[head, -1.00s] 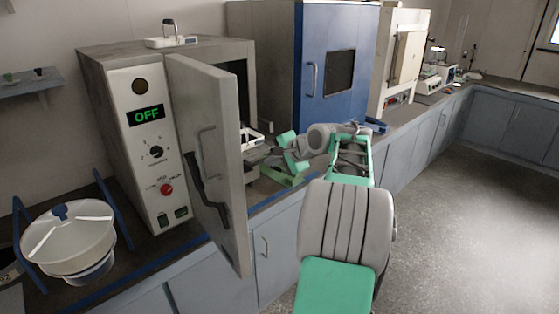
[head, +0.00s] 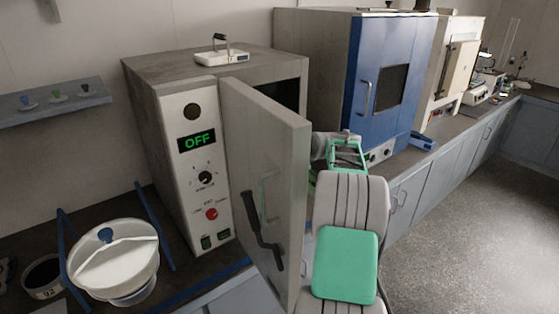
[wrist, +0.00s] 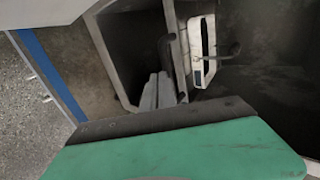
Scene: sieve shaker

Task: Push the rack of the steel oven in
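The steel oven (head: 200,150) stands on the bench with a lit OFF display. Its door (head: 265,170) is swung wide open toward me. The door hides most of the oven's interior and my gripper in the head view. In the wrist view, the dark oven opening (wrist: 130,45) lies ahead. My gripper (wrist: 157,80) shows there as grey fingers close together, pointing at the opening's edge, with nothing seen between them. I cannot make out the rack in either view now, nor whether the fingers touch anything.
A white device with a handle (head: 222,52) sits on top of the oven. It also shows in the wrist view (wrist: 202,50). A blue-fronted cabinet (head: 385,80) stands right of the oven. A lidded white bowl (head: 115,255) is at the lower left. Open floor lies to the right.

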